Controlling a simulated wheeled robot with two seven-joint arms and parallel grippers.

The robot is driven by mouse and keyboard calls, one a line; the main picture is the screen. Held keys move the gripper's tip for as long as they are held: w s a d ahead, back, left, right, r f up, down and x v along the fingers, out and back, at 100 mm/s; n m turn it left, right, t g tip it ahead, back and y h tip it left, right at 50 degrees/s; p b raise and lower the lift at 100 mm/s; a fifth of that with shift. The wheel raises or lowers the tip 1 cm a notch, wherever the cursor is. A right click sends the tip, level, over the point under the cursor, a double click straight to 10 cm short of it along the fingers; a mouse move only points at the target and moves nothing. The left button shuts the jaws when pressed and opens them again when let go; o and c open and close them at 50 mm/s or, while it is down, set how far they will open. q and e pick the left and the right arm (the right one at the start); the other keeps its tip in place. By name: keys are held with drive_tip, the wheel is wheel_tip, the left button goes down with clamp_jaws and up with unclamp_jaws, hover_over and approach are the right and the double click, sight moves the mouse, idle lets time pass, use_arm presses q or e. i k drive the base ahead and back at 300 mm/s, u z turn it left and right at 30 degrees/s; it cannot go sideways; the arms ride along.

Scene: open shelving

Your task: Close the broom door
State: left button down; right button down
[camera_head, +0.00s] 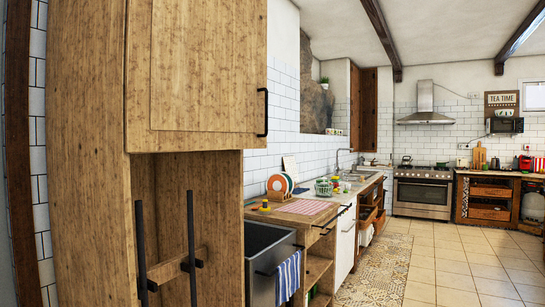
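A tall wooden cabinet (85,130) fills the left side of the head view. Its upper door (205,65) is shut and has a black handle (264,112) at its right edge. Below that door, the lower compartment stands open, with its inner wooden wall (218,200) showing. Two dark upright bars (191,235) and a short wooden crosspiece (172,268) stand in this opening. I cannot tell what they belong to. No door panel across the lower opening is visible, and no broom can be made out. Neither of my grippers is in view.
A counter with dishes (280,184) runs back toward a stove (422,192). The tiled floor (455,265) at the right is clear, with a patterned rug (377,270).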

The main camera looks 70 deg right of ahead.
sight(196, 78)
drive_tip(key=u, duration=0.05)
drive_tip(key=k, duration=0.8)
drive_tip(key=z, duration=1.15)
drive_tip(key=i, duration=0.8)
drive_tip(key=z, duration=0.45)
